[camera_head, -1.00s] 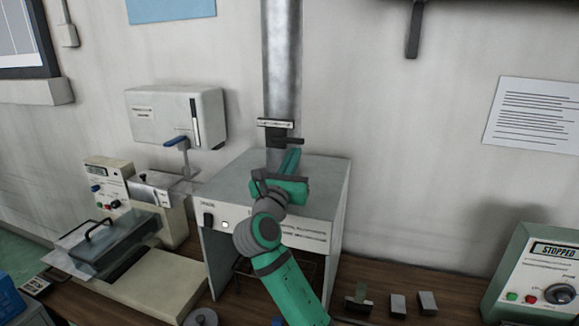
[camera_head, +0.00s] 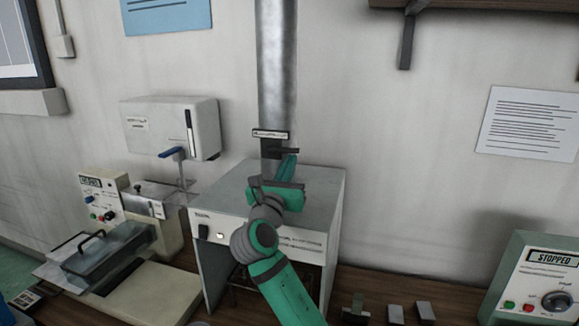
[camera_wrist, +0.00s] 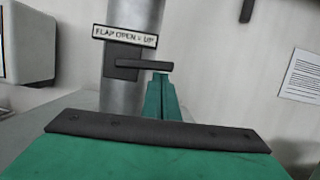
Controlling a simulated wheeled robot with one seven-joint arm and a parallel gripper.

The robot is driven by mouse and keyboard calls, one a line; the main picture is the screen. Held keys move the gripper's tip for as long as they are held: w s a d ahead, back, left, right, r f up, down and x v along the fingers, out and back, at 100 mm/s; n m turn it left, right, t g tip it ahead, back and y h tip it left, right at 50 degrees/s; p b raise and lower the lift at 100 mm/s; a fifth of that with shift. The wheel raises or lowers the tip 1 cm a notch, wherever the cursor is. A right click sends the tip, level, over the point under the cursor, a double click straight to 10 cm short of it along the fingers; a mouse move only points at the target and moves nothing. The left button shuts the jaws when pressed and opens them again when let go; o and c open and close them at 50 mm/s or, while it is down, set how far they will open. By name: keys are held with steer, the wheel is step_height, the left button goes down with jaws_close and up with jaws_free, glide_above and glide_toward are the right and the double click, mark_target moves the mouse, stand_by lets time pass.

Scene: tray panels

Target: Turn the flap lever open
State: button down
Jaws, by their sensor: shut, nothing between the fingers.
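The flap lever (camera_wrist: 144,65) is a short dark bar on the grey metal duct (camera_wrist: 145,15). It lies about level and points right from a dark mount. A label (camera_wrist: 125,36) above it reads "FLAP OPEN = UP". In the head view the lever (camera_head: 287,151) shows as a small dark bar under the label. My gripper (camera_wrist: 160,82) has green fingers shut together and empty. Their tips are just beneath the lever's right end; I cannot tell whether they touch it. In the head view my gripper (camera_head: 290,157) reaches over the box towards the duct.
A grey box (camera_head: 220,185) with a switch panel stands under the duct. A wall cabinet (camera_head: 165,115) and a blue-handled tap (camera_head: 173,153) are at left. A "STOPPED" control unit (camera_head: 540,280) is at right.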

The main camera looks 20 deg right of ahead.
mark_target(290, 150)
steer(key=shift+r, duration=0.15)
steer(key=shift+s+d+r, duration=0.15)
steer(key=shift+r, duration=1.7)
steer(key=shift+a, duration=0.2)
